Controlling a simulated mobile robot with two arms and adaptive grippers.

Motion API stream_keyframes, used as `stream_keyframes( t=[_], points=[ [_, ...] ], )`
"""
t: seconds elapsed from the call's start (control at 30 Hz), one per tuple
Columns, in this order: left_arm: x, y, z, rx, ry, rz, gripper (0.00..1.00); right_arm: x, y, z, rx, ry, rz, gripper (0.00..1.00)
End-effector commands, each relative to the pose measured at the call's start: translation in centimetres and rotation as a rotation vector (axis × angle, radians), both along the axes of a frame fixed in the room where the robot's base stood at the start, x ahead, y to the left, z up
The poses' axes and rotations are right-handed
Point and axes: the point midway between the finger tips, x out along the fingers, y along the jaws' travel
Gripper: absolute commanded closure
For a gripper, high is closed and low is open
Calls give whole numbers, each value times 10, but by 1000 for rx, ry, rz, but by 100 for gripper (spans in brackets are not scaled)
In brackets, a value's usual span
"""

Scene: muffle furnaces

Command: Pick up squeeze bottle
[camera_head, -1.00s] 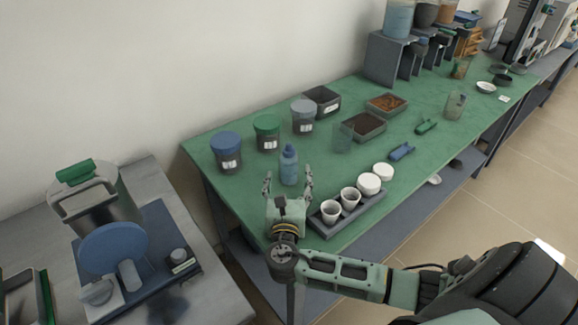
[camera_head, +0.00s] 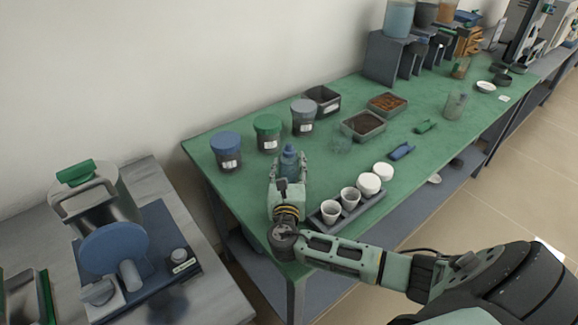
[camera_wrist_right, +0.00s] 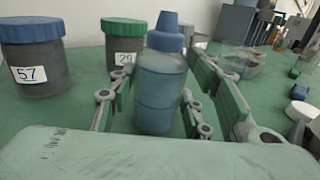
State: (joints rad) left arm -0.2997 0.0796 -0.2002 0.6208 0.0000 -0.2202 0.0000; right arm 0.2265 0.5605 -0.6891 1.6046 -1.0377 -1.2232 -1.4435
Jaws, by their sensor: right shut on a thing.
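The blue squeeze bottle (camera_head: 289,162) stands upright on the green table (camera_head: 225,192) in the head view. My right gripper (camera_head: 289,168) is around it from the near side and shut on it, hiding its lower part. In the right wrist view the bottle (camera_wrist_right: 160,85) stands between the two fingers, with its darker blue pointed cap at the top. My left gripper does not show in the head view.
Jars with blue (camera_head: 227,150), green (camera_head: 267,132) and grey (camera_head: 303,115) lids stand behind the bottle. A rack with white cups (camera_head: 340,205) is close on the right. Soil trays (camera_head: 363,126) lie farther back. A grey bench with an apparatus (camera_head: 115,250) is at the left.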

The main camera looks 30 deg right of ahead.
Motion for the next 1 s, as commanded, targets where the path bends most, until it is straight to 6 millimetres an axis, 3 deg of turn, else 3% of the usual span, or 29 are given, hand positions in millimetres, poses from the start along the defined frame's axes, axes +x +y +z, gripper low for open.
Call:
stream_keyframes(
  t=[0.37, 0.8, 1.0],
  points=[
    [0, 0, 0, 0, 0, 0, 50, 0, 0, 0, 0, 0, 0, 100],
    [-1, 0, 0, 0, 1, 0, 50, 0, 0, 3, 0, -2, 0, 100],
    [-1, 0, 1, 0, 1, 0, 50, 0, 0, 19, 1, -5, 0, 100]
  ],
)
